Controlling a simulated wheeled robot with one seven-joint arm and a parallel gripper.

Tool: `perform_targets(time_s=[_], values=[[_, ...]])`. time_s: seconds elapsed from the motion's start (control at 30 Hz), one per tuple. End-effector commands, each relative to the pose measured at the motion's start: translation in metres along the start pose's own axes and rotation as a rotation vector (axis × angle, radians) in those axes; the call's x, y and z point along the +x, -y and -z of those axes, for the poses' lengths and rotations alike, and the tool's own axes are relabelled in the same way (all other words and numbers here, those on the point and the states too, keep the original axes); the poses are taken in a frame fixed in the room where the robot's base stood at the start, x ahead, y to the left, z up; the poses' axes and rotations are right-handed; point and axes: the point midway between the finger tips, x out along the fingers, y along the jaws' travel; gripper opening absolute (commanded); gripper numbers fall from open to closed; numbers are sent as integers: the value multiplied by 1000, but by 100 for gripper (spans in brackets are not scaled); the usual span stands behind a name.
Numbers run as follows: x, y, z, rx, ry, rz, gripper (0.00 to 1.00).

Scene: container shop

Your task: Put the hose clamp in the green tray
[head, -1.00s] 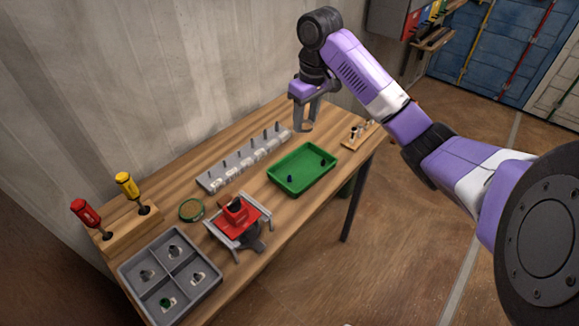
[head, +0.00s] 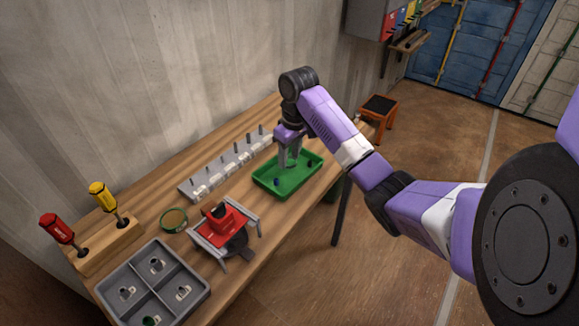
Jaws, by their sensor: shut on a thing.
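The green tray (head: 303,185) lies on the wooden bench with small dark blue pieces (head: 277,182) in it. My gripper (head: 289,164) points down over the tray, its fingertips low inside the tray's outline. It is shut on the hose clamp, a small ring that is hardly visible now between the fingers. I cannot tell whether the clamp touches the tray floor.
A grey rack with pegs (head: 225,170) stands left of the tray. A red vise-like fixture (head: 220,222), a green ring (head: 173,219), a grey compartment tray (head: 185,305) and two screwdrivers in a block (head: 112,240) are nearer. An orange stool (head: 380,112) stands beyond the bench.

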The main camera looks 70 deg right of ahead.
Motion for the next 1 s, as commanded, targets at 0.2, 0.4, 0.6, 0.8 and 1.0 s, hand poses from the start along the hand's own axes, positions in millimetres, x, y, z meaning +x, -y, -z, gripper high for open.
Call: perform_targets(time_s=[0.2,0.4,0.6,0.8,1.0], values=[[26,-1,-4,3,3,1,6],[43,0,-6,2,0,0,6],[43,0,-5,1,0,-1,6],[46,0,-6,1,0,-1,52],[46,0,-6,1,0,-1,66]])
